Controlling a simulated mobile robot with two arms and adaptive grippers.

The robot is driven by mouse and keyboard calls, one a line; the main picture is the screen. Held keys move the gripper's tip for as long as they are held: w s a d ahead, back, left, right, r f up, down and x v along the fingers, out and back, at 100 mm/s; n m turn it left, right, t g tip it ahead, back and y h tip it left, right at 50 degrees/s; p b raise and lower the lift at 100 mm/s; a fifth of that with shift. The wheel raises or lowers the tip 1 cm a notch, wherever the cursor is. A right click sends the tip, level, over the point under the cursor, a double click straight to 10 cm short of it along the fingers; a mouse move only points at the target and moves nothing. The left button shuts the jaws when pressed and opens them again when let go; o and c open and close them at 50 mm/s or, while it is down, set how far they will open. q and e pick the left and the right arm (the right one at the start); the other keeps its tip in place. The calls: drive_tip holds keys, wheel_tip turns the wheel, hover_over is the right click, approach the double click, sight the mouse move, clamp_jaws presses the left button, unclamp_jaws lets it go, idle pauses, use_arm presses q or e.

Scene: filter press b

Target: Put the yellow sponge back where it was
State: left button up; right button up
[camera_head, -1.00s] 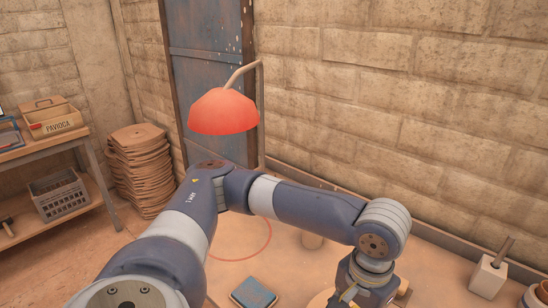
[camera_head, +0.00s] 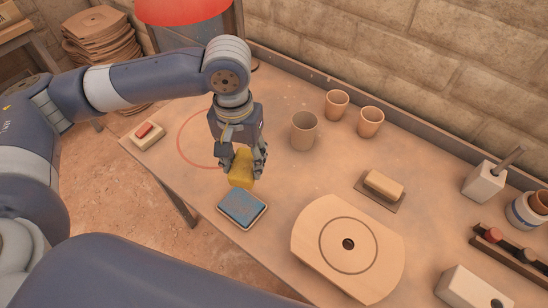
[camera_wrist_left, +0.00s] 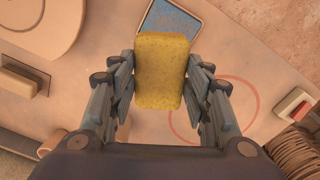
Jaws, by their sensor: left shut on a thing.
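The yellow sponge (camera_head: 241,170) is held between the fingers of my left gripper (camera_head: 243,160), above the table near the blue pad. It also shows in the left wrist view (camera_wrist_left: 161,72), upright between both fingers. The blue pad in a shallow tray (camera_head: 242,208) lies on the table just in front of and below the sponge. A red circle (camera_head: 181,148) is marked on the table to the left of the gripper, partly hidden by it. My right gripper is not in view.
Three cups, one of them (camera_head: 304,130) nearest the gripper, stand behind. A round-holed board (camera_head: 304,232) lies at front right, with a block on a dark plate (camera_head: 380,190) beyond it. A small box with a red top (camera_head: 148,134) sits at the left corner. A red lamp (camera_head: 185,10) hangs above.

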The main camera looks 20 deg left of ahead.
use_arm(q)
drive_tip(key=w+d+f+n+p, duration=0.1)
drive_tip(key=w+d+f+n, duration=0.1)
drive_tip(key=w, duration=0.3)
drive_tip(key=w+d+f+n+p, duration=0.1)
drive_tip(key=w+d+f+n, duration=0.1)
drive_tip(key=w, duration=0.3)
drive_tip(key=f, duration=0.6)
drive_tip(key=shift+w+a, duration=0.25)
drive_tip(key=shift+f, duration=0.3)
wheel_tip(320, 180, down, 3)
drive_tip(key=shift+f, duration=0.1)
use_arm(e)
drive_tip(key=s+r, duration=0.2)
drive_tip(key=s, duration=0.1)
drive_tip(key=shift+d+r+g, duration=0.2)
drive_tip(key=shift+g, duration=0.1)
use_arm(q)
drive_tip(key=shift+f, duration=0.15)
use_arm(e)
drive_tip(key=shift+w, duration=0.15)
